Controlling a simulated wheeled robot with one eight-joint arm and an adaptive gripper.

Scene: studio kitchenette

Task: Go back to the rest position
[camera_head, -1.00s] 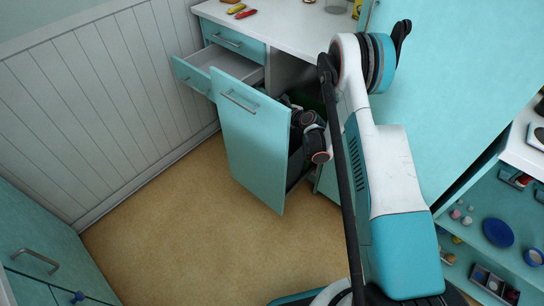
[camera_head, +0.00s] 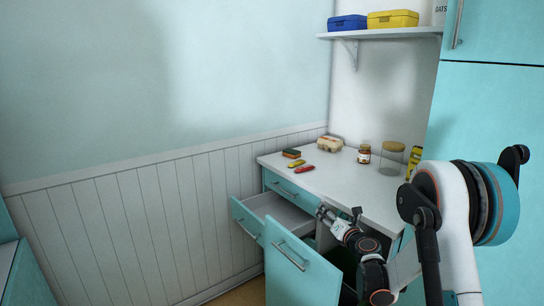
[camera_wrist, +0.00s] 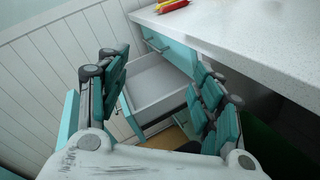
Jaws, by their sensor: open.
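My gripper (camera_head: 326,213) is open, in front of the worktop's edge and beside the pulled-out upper drawer (camera_head: 272,208). In the wrist view, its two turquoise-padded fingers (camera_wrist: 158,72) stand apart with nothing held between them. The white inside of the drawer (camera_wrist: 160,85) shows beyond and between them, and looks empty where visible. My forearm reaches down behind the pulled-out turquoise front (camera_head: 300,275) below the drawer. That front's inside is mostly hidden in the head view.
On the worktop (camera_head: 345,185) stand a sponge (camera_head: 291,153), an egg carton (camera_head: 329,144), a small jar (camera_head: 364,154) and a glass container (camera_head: 391,160). Red (camera_head: 304,169) and yellow (camera_head: 296,163) items lie near its edge. A shelf (camera_head: 380,33) above holds blue and yellow boxes.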

